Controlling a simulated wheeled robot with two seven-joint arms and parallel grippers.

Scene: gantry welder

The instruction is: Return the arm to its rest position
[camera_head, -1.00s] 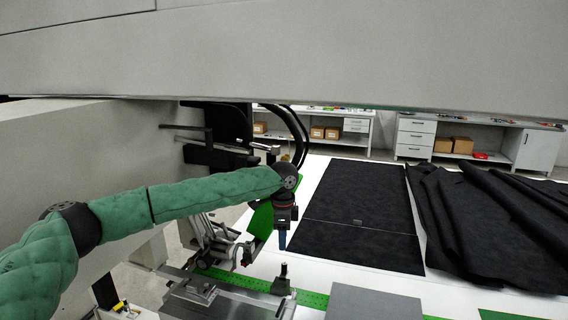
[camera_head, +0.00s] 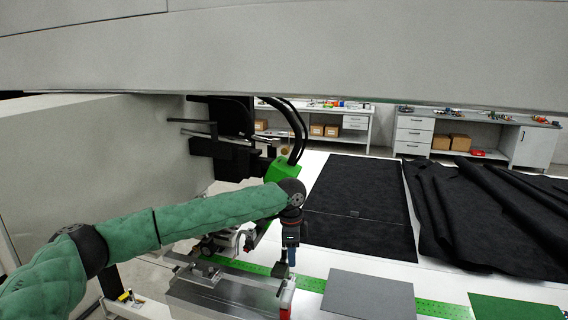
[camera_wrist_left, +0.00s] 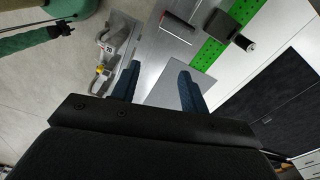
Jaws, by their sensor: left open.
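My left arm, in a quilted green sleeve, reaches in from the left in the head view. My left gripper (camera_head: 291,262) points down above the front edge of the white table (camera_head: 450,281), near a grey metal block (camera_head: 235,291). In the left wrist view its two blue fingers (camera_wrist_left: 158,85) are spread apart with nothing between them. A grey plate shows beyond the fingers in that view. My right gripper is not in view.
A grey square sheet (camera_head: 370,296) and a green sheet (camera_head: 515,308) lie along the table front. A perforated green strip (camera_head: 440,308) runs beside them. Black fabric (camera_head: 355,205) covers much of the table. The large grey gantry beam (camera_head: 300,50) crosses overhead.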

